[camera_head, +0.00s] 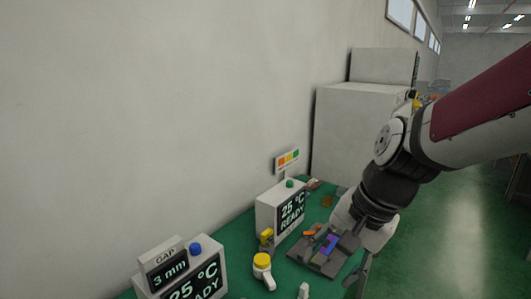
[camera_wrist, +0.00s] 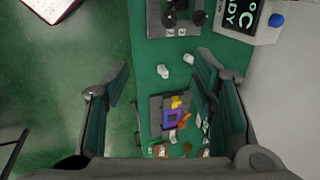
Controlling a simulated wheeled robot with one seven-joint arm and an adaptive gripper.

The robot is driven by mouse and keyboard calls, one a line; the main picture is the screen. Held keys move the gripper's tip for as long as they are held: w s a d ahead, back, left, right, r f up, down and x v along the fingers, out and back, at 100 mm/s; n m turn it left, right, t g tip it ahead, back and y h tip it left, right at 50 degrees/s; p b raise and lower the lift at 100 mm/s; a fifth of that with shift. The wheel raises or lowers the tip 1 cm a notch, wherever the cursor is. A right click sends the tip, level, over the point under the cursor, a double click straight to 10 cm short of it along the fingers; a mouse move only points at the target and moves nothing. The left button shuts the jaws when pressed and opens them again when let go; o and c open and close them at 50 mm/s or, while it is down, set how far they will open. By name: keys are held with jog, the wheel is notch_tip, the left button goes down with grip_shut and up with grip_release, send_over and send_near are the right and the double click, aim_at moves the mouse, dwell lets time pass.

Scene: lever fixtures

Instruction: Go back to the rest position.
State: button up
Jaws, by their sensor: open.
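My gripper (camera_wrist: 162,75) is open and empty in the wrist view, with one finger at the left and one at the right. In the head view my gripper (camera_head: 360,255) hangs at the right edge of the green table, close to a dark grey fixture (camera_head: 318,262) and partly covering it. The fixture carries purple, orange and yellow parts. In the wrist view the same fixture (camera_wrist: 156,118) shows between the fingers, below them; the right finger hides part of the area beside it. I see no contact between fingers and fixture.
A "25 °C READY" box with a green button (camera_head: 285,212) stands by the wall; another with a blue button (camera_head: 205,275) is nearer. A yellow-topped white piece (camera_head: 262,270) stands between. Large pale cabinets (camera_head: 350,130) stand behind. Green floor (camera_head: 455,200) at right is clear.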

jog(key=s+d+r+n+t+h, duration=0.1)
jog(key=s+d+r+n, duration=0.2)
jog(key=s, duration=0.3)
jog(key=s+d+r+n+t+h, duration=0.2)
jog(key=s+d+r+n, duration=0.2)
jog(key=s, duration=0.2)
jog(key=shift+r+n, duration=0.15)
jog(key=shift+n, duration=0.15)
jog(key=shift+d, duration=0.1)
